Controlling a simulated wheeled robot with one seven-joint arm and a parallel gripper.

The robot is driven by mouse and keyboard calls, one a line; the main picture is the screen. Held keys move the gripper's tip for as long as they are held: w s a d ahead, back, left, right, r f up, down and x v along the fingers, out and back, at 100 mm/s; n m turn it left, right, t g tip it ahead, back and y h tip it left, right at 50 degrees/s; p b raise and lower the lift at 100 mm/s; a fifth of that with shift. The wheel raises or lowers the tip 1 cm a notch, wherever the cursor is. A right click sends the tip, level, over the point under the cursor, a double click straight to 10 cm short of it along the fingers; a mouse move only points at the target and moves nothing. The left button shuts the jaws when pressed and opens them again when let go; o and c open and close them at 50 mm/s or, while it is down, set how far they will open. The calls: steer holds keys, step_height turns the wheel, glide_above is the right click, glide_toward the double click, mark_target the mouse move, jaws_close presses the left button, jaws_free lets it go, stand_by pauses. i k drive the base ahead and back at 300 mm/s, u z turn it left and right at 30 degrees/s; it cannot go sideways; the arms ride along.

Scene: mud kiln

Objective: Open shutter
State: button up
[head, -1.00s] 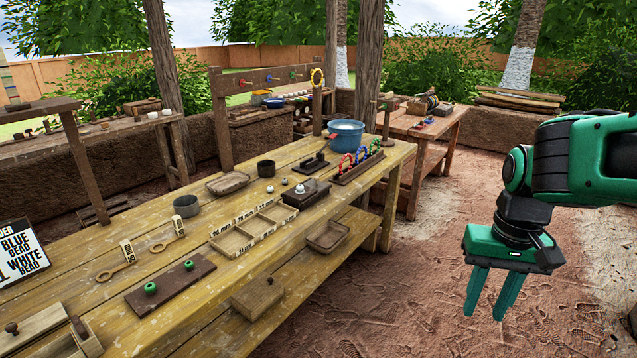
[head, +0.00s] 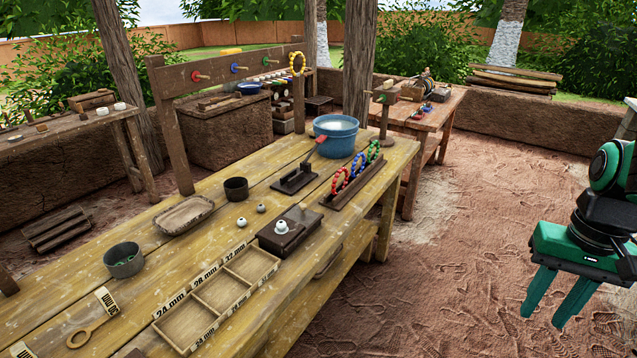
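I cannot make out a shutter in the head view. My gripper (head: 543,320) is at the right edge, above the bare ground and to the right of the workbench (head: 60,292). Its two green fingers point down and stand apart with nothing between them. It touches nothing. Part of my gripper's arm is cut off by the picture edge.
The workbench carries a divided tray (head: 190,323), a dark box with a white knob (head: 282,227), a blue pot (head: 340,143) and a rack of beaded rings (head: 353,184). A second table (head: 437,105) stands behind. The ground between bench and gripper is clear.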

mark_target(300, 214)
steer(key=u, duration=0.15)
steer(key=i, duration=0.9)
steer(key=u, duration=0.4)
